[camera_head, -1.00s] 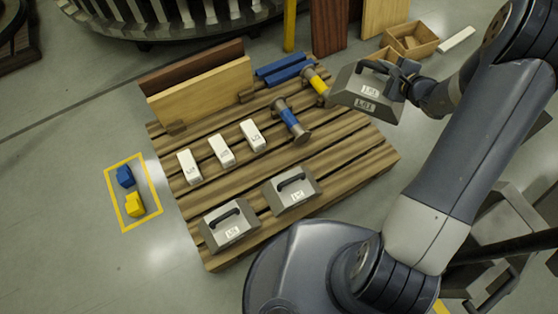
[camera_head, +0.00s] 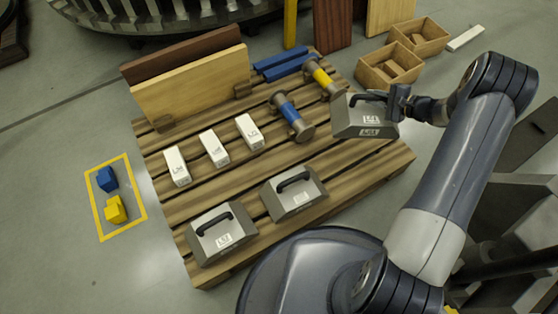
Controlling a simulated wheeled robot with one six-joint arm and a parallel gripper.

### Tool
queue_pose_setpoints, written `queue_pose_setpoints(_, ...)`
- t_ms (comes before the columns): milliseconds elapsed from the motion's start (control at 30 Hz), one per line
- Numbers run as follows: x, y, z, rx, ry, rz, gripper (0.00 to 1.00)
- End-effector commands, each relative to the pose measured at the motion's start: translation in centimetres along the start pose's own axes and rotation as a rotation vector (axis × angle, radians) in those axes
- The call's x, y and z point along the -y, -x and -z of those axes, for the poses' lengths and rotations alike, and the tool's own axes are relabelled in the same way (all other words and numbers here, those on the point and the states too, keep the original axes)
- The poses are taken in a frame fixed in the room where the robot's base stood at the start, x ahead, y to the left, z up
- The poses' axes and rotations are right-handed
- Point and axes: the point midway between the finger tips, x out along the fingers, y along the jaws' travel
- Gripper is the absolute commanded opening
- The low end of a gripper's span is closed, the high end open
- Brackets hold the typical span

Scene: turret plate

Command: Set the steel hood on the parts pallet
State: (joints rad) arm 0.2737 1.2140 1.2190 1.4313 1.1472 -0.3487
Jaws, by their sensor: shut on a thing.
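The parts pallet (camera_head: 335,182) is a slatted wooden pallet in the middle of the view. My gripper (camera_head: 389,100) is shut on the handle of a grey steel hood (camera_head: 362,122) with a black handle and a white label. This hood is at the pallet's right side, near its far right edge; I cannot tell whether it touches the slats. Two similar grey hoods, one at the front left (camera_head: 221,238) and one at the front middle (camera_head: 297,198), sit on the pallet.
On the pallet are white blocks (camera_head: 214,148), a blue-banded spool (camera_head: 291,117), a yellow-banded spool (camera_head: 321,79), blue bars (camera_head: 284,66) and upright boards (camera_head: 195,88). Wooden boxes (camera_head: 390,68) stand behind. Blue and yellow blocks (camera_head: 116,209) lie in a floor square. Pallet slats right of the middle hood are bare.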

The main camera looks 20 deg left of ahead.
Motion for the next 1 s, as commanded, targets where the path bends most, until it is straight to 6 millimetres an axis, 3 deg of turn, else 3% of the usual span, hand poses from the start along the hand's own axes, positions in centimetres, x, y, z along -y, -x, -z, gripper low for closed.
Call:
queue_pose_setpoints(33,-1.8,-0.8,1.1,0.015,0.007,-0.004,0.0)
queue_pose_setpoints(300,-6.8,-2.5,3.8,0.089,0.042,-0.039,0.0)
queue_pose_setpoints(500,-8.5,-2.9,4.6,0.115,0.056,-0.051,0.0)
queue_pose_setpoints(767,-8.9,-3.1,4.8,0.12,0.058,-0.054,0.0)
queue_pose_setpoints(1000,-11.8,-4.4,6.2,0.12,0.057,-0.054,0.0)
